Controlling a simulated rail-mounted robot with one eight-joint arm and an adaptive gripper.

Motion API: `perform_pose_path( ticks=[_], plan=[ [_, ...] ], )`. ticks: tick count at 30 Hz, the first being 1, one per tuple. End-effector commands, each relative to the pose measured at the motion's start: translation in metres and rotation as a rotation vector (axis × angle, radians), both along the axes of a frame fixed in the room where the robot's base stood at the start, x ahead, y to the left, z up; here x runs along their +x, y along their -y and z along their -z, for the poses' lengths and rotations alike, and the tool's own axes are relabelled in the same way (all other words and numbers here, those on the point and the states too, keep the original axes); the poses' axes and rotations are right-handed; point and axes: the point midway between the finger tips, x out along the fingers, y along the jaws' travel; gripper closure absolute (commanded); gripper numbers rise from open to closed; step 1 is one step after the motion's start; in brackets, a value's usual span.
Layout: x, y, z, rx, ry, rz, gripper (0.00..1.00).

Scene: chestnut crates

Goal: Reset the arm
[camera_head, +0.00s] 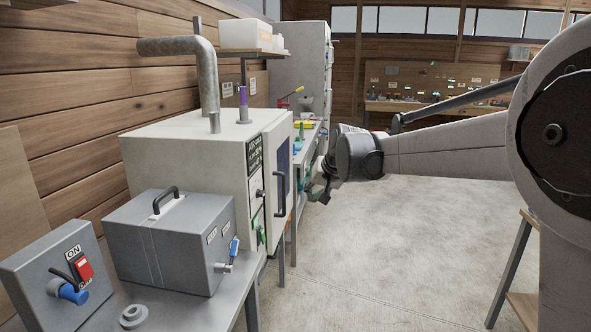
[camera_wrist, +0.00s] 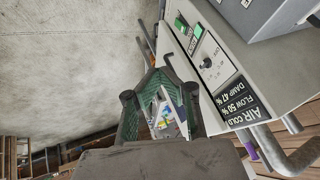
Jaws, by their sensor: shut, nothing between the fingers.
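Through the gap between the finger links, a bench with small coloured items shows farther off. The cabinet's panel with a switch and an "AIR COLD" label (camera_wrist: 245,102) is close on the right.
A grey metal box (camera_head: 170,240) with a top handle and a switch box (camera_head: 60,280) stand on the near bench at left. A bent pipe (camera_head: 207,75) rises from the cabinet. The concrete floor (camera_head: 400,260) right of the cabinet is clear. A workbench (camera_head: 430,106) stands at the back.

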Motion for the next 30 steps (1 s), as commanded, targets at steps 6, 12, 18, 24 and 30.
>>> perform_pose_path(
  ticks=[6, 12, 18, 24, 30],
  plan=[
    [-0.069, 0.031, -0.023, -0.045, 0.010, 0.012, 1.00],
    [-0.132, 0.057, -0.034, -0.087, 0.020, 0.021, 1.00],
    [-0.196, 0.079, -0.034, -0.128, 0.027, 0.030, 1.00],
    [-0.259, 0.100, -0.023, -0.169, 0.033, 0.040, 1.00],
    [-0.321, 0.118, -0.003, -0.212, 0.039, 0.048, 1.00]
  ],
)
